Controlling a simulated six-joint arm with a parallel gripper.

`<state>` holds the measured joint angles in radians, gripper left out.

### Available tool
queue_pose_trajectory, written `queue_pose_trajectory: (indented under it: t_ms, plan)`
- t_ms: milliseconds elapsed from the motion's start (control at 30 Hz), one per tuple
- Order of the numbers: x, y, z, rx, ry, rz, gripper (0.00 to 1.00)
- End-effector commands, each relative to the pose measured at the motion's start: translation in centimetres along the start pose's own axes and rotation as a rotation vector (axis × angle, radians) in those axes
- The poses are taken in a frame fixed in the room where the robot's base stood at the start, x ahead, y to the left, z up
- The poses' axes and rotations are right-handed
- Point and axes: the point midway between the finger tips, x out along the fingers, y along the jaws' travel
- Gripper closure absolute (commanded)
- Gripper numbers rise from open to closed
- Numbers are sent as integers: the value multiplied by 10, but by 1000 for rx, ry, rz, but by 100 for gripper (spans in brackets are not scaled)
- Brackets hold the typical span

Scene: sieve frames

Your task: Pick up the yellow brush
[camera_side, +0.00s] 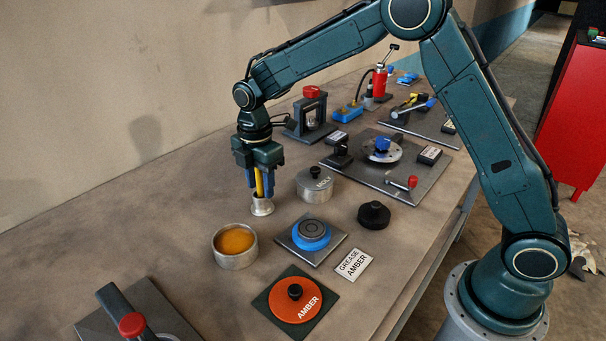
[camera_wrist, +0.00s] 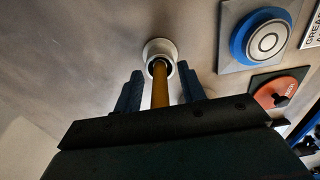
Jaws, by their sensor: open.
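The yellow brush (camera_side: 259,184) stands upright in a small metal cup (camera_side: 263,207). In the wrist view the brush handle (camera_wrist: 161,90) runs from the pale cup (camera_wrist: 153,47) back toward my gripper. My gripper (camera_side: 260,190) points down over the cup, with its blue fingers on either side of the handle. In the wrist view the two fingers of my gripper (camera_wrist: 160,88) are apart, with the handle between them and a visible gap on each side. The brush's lower end is hidden inside the cup, and its top is hidden by the gripper body.
A round tin of amber grease (camera_side: 235,262) stands in front of the cup. A lidded MOLY pot (camera_side: 315,195) is close on its right. A blue ring on a plate (camera_side: 312,250), an orange AMBER lid (camera_side: 296,314) and a black knob (camera_side: 374,215) lie nearby. Bare table lies left.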

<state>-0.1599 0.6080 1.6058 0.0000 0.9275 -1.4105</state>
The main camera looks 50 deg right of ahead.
Motion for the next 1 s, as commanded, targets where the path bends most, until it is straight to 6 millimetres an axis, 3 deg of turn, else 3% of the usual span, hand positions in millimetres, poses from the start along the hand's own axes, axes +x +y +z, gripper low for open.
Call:
queue_pose_trajectory:
  t_ms: [267, 500, 1000]
  plan:
    - [0, 0, 0, 0, 0, 0, 60]
    - [0, 0, 0, 0, 0, 0, 100]
    - [-7, 0, 0, 0, 0, 1, 100]
